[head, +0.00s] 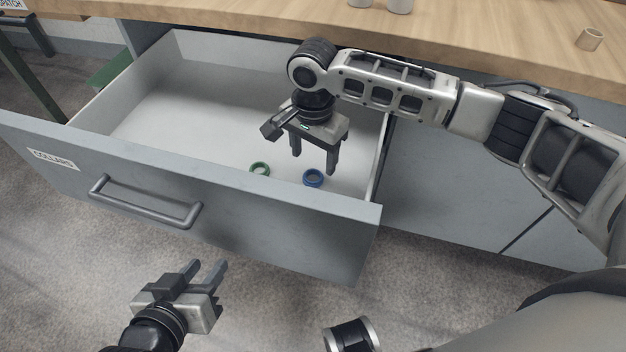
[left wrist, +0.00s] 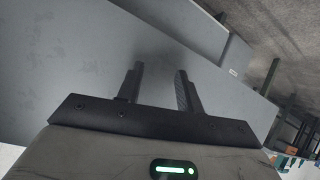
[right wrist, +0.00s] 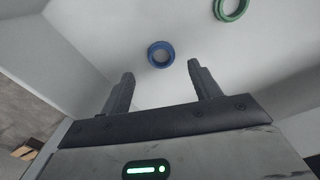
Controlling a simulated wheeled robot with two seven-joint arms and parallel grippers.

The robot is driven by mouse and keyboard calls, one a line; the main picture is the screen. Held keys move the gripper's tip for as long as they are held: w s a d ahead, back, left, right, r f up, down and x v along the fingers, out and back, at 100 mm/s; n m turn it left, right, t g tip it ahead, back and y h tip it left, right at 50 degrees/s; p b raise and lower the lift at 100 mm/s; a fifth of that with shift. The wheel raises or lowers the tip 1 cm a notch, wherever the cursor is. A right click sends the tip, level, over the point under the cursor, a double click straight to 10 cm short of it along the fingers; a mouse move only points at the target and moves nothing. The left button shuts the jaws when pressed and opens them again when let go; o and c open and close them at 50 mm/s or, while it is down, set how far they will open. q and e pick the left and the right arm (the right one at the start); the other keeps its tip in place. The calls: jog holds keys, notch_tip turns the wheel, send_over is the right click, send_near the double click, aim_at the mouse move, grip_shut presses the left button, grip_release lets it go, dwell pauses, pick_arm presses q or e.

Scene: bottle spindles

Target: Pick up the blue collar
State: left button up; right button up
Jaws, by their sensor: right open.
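The blue collar (head: 313,178) is a small ring lying on the floor of the open drawer, near its front right corner. It also shows in the right wrist view (right wrist: 160,55), beyond and between the fingertips. My right gripper (head: 314,164) points down into the drawer, open and empty, above and slightly behind the collar. In the right wrist view its fingers (right wrist: 161,80) are apart with nothing between them. My left gripper (head: 205,268) is outside the drawer, in front of its face, with its two fingers apart and empty; they also show in the left wrist view (left wrist: 158,85).
A green collar (head: 260,169) lies left of the blue one. The drawer front (head: 240,215), labelled COLLARS, and its right wall (head: 379,165) stand close to the blue collar. The wooden worktop (head: 220,17) is behind. The drawer's left part is empty.

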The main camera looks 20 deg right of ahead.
aim_at(312, 172)
notch_tip(312, 172, down, 3)
jog(key=shift+a+f+b, duration=0.1)
jog(key=shift+f+b, duration=0.1)
jog(key=shift+b, duration=0.75)
jog(key=shift+f+b, duration=0.3)
jog(key=shift+f, duration=0.65)
jog(key=c, duration=1)
pick_arm(q)
jog(key=shift+w+d+r+t+h, duration=0.1)
jog(key=shift+d+r+t+h, duration=0.1)
jog(key=shift+r+t, duration=0.2)
jog(key=shift+w+d+r+t+h, duration=0.1)
jog(key=shift+d+r+t+h, duration=0.15)
jog(key=shift+r, duration=0.25)
pick_arm(e)
jog(key=shift+c, duration=0.2)
